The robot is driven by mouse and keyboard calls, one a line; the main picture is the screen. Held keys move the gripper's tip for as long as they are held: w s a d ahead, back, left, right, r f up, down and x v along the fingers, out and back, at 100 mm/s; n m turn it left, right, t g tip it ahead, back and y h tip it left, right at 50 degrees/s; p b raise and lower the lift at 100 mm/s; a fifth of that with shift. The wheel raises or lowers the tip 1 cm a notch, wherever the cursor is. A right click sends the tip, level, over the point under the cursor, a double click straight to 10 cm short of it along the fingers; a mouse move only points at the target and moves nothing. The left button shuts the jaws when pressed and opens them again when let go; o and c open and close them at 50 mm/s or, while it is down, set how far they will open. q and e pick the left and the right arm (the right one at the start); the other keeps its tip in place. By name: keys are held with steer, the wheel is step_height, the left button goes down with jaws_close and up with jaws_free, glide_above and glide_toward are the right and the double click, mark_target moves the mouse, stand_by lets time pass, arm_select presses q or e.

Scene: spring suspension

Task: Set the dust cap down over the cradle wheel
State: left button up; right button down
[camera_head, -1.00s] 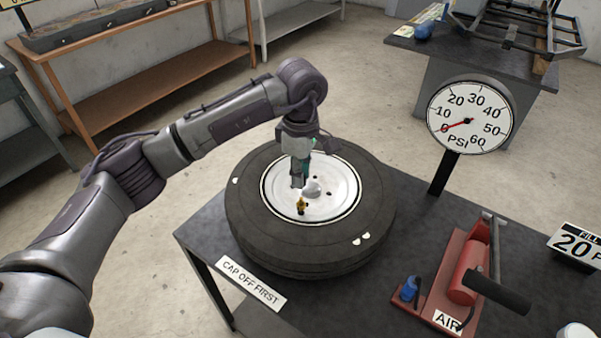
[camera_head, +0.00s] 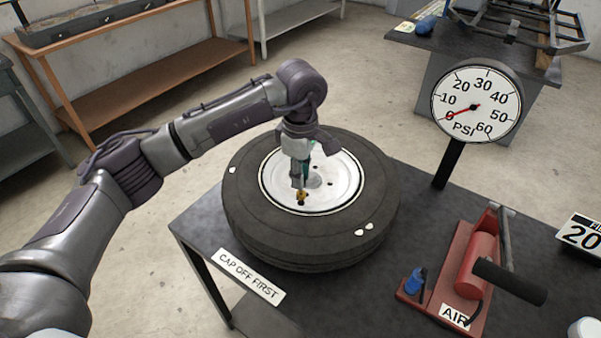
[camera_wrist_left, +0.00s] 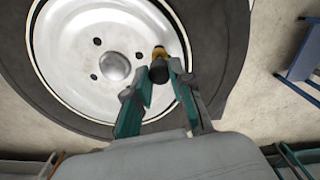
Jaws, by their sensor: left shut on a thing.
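A black tire with a white rim (camera_head: 342,168) lies flat on the dark table; its hub shows in the wrist view (camera_wrist_left: 115,67). My left gripper (camera_head: 298,188) points down over the near part of the rim. In the wrist view its teal fingers (camera_wrist_left: 163,72) are shut on a small brass and black piece, taken as the dust cap (camera_wrist_left: 158,71), at the rim's valve spot. It also shows in the head view (camera_head: 301,194). I cannot tell where the cap ends and the valve begins, or whether they touch. My right gripper is out of view.
A red air pump (camera_head: 478,265) is at the right. A "CAP OFF FIRST" label (camera_head: 248,276) lies at the table's front left. Bare table lies between tire and pump.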

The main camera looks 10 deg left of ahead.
arm_select(q)
steer(key=shift+f+b, duration=1.05)
steer(key=shift+f, duration=0.2)
steer(key=o, duration=0.9)
steer(key=shift+r, duration=0.1)
steer(key=shift+r+p, duration=1.6)
steer(key=shift+r, duration=1.9)
